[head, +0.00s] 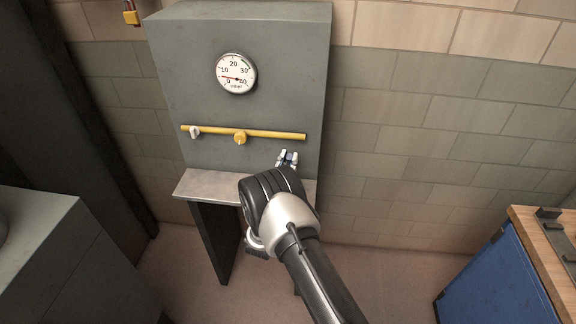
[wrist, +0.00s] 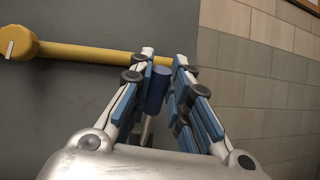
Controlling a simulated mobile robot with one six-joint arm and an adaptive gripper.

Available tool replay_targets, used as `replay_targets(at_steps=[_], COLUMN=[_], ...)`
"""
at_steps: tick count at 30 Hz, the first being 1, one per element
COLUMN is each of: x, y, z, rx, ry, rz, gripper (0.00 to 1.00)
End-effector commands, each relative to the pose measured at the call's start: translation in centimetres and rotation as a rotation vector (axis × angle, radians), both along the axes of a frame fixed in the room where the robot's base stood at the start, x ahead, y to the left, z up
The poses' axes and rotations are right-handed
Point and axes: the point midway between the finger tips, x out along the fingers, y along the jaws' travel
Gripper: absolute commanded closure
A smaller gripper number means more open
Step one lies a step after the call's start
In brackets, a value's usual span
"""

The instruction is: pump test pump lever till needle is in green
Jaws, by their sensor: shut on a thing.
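A round white gauge (head: 236,74) marked 0 to 40 mbar sits on the upper front of a grey cabinet. Its red needle points left, between 0 and 10. I cannot make out a green band on the dial. My gripper (head: 288,157) is at the cabinet's lower right front, below the right end of the yellow pipe. In the wrist view my gripper (wrist: 160,82) is shut on a dark blue cylinder (wrist: 156,90), which looks like the grip of the pump lever.
The yellow pipe (head: 270,134) crosses the cabinet (head: 190,70), with a yellow knob (head: 240,138) and a small white tap (head: 195,131). A metal shelf (head: 210,188) juts out below. A blue bench (head: 500,275) stands at right, a grey cabinet (head: 60,250) at left.

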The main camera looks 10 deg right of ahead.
Motion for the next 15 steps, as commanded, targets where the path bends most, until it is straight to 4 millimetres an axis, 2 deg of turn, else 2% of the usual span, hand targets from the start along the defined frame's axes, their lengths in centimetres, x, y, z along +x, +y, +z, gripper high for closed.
replay_targets(at_steps=[8, 9, 15], x=[-0.09, -0.09, -0.07], y=[-0.03, -0.02, -0.02], z=[-0.17, -0.19, -0.15], rx=[-0.001, -0.001, 0.000], ry=[0.003, 0.003, 0.002], rz=[-0.001, -0.001, 0.000], gripper=[1.00, 0.81, 0.67])
